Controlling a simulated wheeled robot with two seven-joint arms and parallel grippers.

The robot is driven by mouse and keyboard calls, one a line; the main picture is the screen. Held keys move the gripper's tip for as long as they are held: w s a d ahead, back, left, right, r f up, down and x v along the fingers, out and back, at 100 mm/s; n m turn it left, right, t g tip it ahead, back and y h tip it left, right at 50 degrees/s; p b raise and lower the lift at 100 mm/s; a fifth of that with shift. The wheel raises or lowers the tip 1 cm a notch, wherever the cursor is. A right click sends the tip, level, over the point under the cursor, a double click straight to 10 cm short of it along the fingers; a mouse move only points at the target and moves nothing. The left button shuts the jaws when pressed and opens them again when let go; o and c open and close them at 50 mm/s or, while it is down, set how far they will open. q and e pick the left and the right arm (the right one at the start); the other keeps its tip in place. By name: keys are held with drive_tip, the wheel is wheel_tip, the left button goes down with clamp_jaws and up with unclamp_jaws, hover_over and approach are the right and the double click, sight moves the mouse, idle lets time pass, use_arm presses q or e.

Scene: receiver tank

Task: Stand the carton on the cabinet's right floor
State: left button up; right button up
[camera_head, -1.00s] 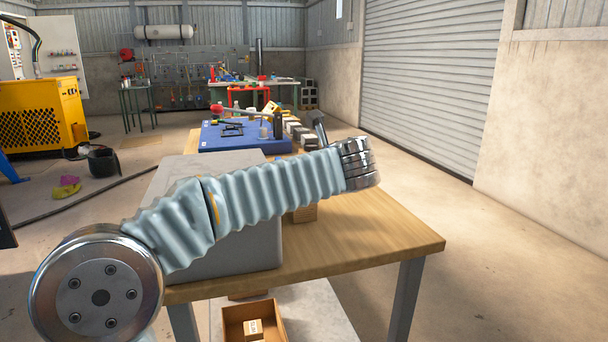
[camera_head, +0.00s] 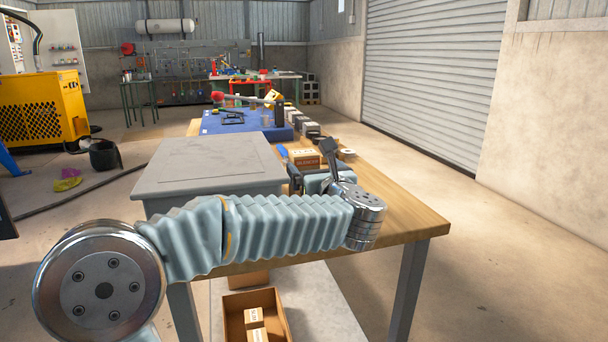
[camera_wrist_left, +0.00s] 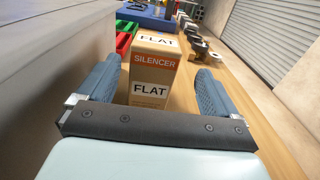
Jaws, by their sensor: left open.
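The carton (camera_wrist_left: 152,72) is a tan box labelled SILENCER and FLAT, standing on the wooden table. It also shows in the head view (camera_head: 304,160), partly hidden by my arm. My left gripper (camera_wrist_left: 155,88) is open, with its blue fingers on either side of the carton's near end and gaps visible beside it. In the head view my left gripper (camera_head: 299,176) is low over the table, right of the cabinet. The cabinet (camera_head: 205,165) is a grey box on the table; its top and a side show, its inside does not. My right gripper is not in view.
The wooden table (camera_head: 405,215) has free room at its right. A blue mat (camera_head: 245,124) with tools lies behind the cabinet, and several small blocks line the table beyond the carton. An open box (camera_head: 283,304) holding small cartons sits below the table.

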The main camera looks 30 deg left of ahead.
sight(304, 162)
use_arm(q)
drive_tip(key=shift+s+f+p+x, duration=0.1)
drive_tip(key=shift+p+x, duration=0.3)
drive_tip(key=shift+x, duration=1.2)
drive_tip(key=shift+s+f+p+x, duration=0.15)
drive_tip(key=shift+p+x, duration=0.25)
drive_tip(key=shift+x, duration=1.25)
